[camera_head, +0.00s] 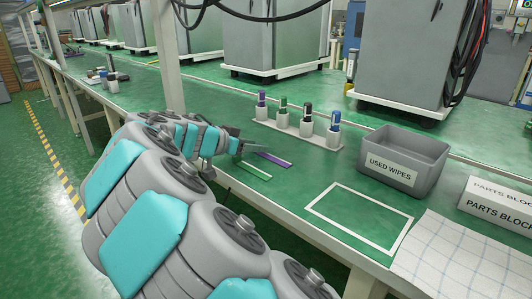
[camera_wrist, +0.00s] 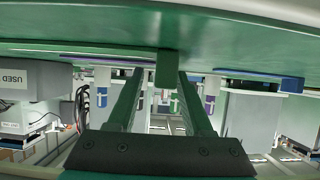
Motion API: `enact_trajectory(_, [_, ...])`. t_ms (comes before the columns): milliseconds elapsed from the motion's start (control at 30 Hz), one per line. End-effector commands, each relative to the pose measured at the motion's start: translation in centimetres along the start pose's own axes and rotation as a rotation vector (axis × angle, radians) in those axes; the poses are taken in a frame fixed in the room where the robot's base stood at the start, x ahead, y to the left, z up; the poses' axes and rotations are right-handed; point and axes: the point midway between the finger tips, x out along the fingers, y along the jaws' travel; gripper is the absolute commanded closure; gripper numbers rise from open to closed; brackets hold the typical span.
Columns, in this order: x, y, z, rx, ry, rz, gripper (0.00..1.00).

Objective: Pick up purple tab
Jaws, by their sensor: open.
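The purple tab (camera_head: 274,159) is a thin flat strip on the green bench top, in front of the holder. A green strip (camera_head: 254,171) lies just in front of it, to the left. My gripper (camera_head: 248,147) is beside the purple tab's left end in the head view, apparently above the bench; its exact height is unclear. In the wrist view, which is upside down, my open gripper (camera_wrist: 161,78) shows both fingers apart. A dark green block (camera_wrist: 169,68) shows between them; I cannot tell what it is. A thin purple strip (camera_wrist: 108,57) shows to the left.
A white holder (camera_head: 296,131) with several capped markers stands behind the strips. A grey bin (camera_head: 402,160) labelled "USED WIPES" stands to the right. A white outlined rectangle (camera_head: 335,216) on the bench is empty. A checked cloth (camera_head: 450,265) and a parts box (camera_head: 497,205) are further right.

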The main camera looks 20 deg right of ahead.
Motion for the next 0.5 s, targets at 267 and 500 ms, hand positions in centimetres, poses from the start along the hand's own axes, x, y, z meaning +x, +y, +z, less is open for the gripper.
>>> enact_trajectory(267, [-0.06, 0.01, -0.01, 0.000, 0.001, 0.000, 0.66])
enact_trajectory(500, [-0.07, 0.01, -0.01, 0.000, 0.001, 0.000, 0.93])
